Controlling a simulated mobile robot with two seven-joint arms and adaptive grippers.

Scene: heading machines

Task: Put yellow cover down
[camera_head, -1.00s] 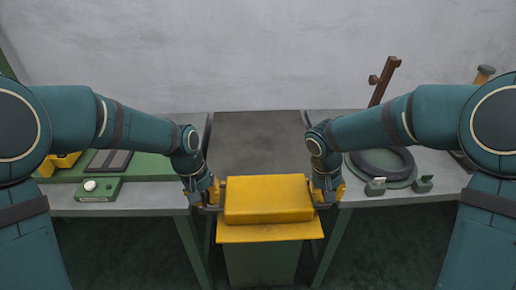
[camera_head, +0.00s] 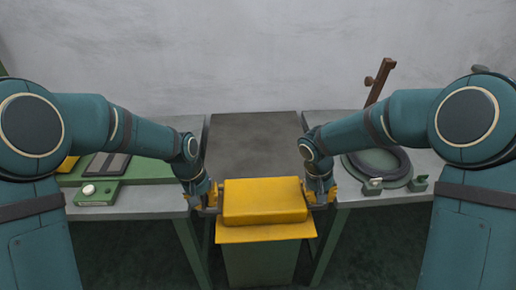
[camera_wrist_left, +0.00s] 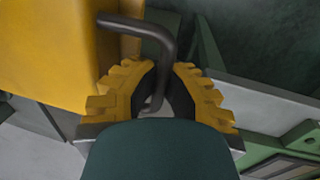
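The yellow cover (camera_head: 264,202) is a box-like piece that sits level in the front middle, over a flat yellow plate (camera_head: 266,234) on a green cabinet. Whether it touches the plate cannot be told. My left gripper (camera_head: 209,198) is at its left side. In the left wrist view, the cover (camera_wrist_left: 62,45) is at upper left, and its dark bent handle (camera_wrist_left: 146,29) runs between the fingers of my left gripper (camera_wrist_left: 160,72), which look shut on it. My right gripper (camera_head: 322,194) is at the cover's right side; its fingers are too small to read.
A bare dark grey tabletop (camera_head: 255,140) lies behind the cover. A grey table on the left bears a green fixture with a white button (camera_head: 89,189). The right table bears a dark ring (camera_head: 380,162) and a brown post (camera_head: 379,82).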

